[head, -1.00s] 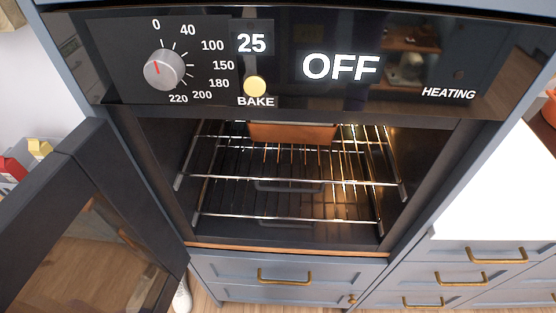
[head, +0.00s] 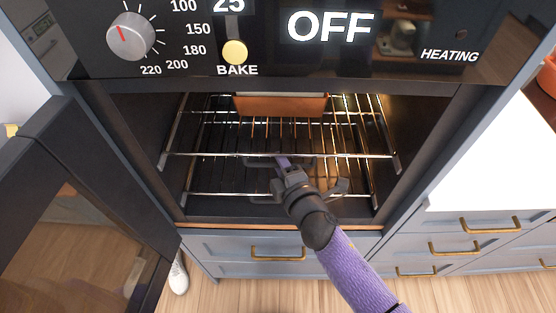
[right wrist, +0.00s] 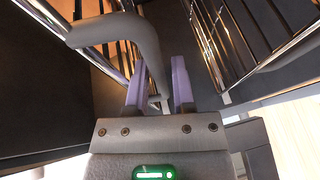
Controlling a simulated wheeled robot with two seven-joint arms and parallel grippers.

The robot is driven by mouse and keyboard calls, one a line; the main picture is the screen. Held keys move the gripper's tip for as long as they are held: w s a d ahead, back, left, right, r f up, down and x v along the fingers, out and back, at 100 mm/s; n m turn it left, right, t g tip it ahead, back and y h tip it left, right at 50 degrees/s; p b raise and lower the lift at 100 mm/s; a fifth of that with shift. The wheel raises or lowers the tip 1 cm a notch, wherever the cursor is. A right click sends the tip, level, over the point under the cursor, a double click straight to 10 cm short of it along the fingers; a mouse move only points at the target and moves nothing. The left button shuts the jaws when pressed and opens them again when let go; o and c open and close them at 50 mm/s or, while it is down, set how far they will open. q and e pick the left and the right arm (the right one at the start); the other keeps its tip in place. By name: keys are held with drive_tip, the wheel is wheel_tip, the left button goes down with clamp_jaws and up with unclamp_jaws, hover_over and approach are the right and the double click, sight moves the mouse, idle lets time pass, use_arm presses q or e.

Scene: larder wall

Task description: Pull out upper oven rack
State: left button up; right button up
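The upper oven rack (head: 212,154) is a wire shelf inside the open oven, with a bright front rail. A dark grey handle (head: 254,162) sits at the middle of that rail. The right gripper (head: 283,160) is at this handle, its arm coming from below. In the right wrist view, the purple fingers of the right gripper (right wrist: 158,82) stand apart. A bent grey handle (right wrist: 118,28) runs down beside and partly behind the left-hand finger; I cannot tell whether they touch. The left gripper is not in view.
An orange-brown dish (head: 282,104) stands on the upper rack at the back. The lower rack (head: 222,195) with its own handle lies below. The oven door (head: 38,195) stands open at the left. Drawers (head: 277,252) are below, and a white counter (head: 490,165) is at the right.

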drive_tip(key=shift+x, duration=1.05)
drive_tip(key=shift+c, duration=0.3)
clamp_jaws()
idle(0.4)
